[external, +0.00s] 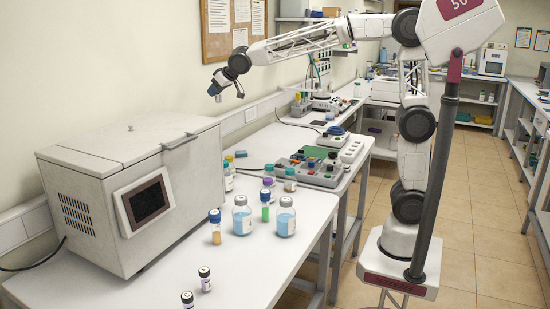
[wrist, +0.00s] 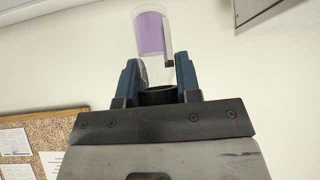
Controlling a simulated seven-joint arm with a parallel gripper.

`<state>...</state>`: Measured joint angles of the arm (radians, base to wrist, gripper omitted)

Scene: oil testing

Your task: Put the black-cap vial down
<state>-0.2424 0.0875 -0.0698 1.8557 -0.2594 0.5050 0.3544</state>
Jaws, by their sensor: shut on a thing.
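My gripper (external: 226,90) is up in the air above the back right of the white box-shaped machine, clear of the table. In the wrist view my gripper (wrist: 157,85) is shut on the black-cap vial (wrist: 151,35). The vial is clear with a purple band, and its black cap (wrist: 158,95) sits low between the two blue fingers. The vial's body sticks out past the fingertips, slightly tilted in the picture. In the external view the held vial is too small to make out clearly. The white bench top (external: 255,270) lies below and in front.
The white machine (external: 130,190) fills the bench's left. Blue-liquid bottles (external: 242,217), an orange-liquid vial (external: 215,228) and a green vial (external: 265,206) stand right of it. Two small dark-capped vials (external: 205,280) stand near the front. Bench space is free between and right of these.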

